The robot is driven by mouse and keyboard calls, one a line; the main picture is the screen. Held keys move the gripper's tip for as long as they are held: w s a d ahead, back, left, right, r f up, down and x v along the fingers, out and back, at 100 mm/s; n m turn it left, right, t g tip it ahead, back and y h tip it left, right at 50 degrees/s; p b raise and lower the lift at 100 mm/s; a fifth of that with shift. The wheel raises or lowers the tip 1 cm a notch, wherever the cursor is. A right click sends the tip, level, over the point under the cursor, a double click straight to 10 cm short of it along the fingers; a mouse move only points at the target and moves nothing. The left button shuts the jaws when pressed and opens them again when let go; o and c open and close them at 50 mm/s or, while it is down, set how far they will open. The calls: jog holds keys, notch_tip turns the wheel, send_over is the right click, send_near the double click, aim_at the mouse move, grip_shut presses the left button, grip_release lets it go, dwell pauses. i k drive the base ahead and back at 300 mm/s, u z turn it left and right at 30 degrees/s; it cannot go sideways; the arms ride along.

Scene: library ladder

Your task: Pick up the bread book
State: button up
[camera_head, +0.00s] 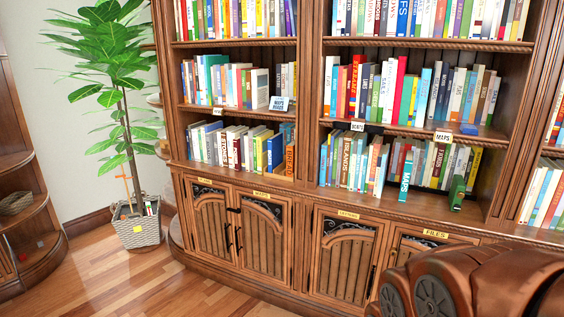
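An orange book (289,158) stands upright at the right end of the lower row in the left bookcase bay. Its spine lettering runs vertically and may read BREAD, but it is too small to be sure. It stands close to the upright between the bays, with a yellow book (261,153) and a blue book (274,152) to its left. My gripper is not in view.
Cabinets (238,232) with doors and yellow labels stand below the shelves. A teal book (405,176) and a green object (457,193) stand near the right bay's front edge. A potted plant (137,229) is at left. Wooden floor (150,285) is clear in front.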

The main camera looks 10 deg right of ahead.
aim_at(291, 147)
jog(key=u, duration=0.85)
jog(key=i, duration=1)
jog(key=u, duration=0.95)
jog(key=i, duration=1.45)
jog(key=z, duration=0.9)
jog(key=i, duration=0.95)
jog(key=z, duration=1.4)
jog(key=i, duration=0.2)
jog(key=u, duration=0.05)
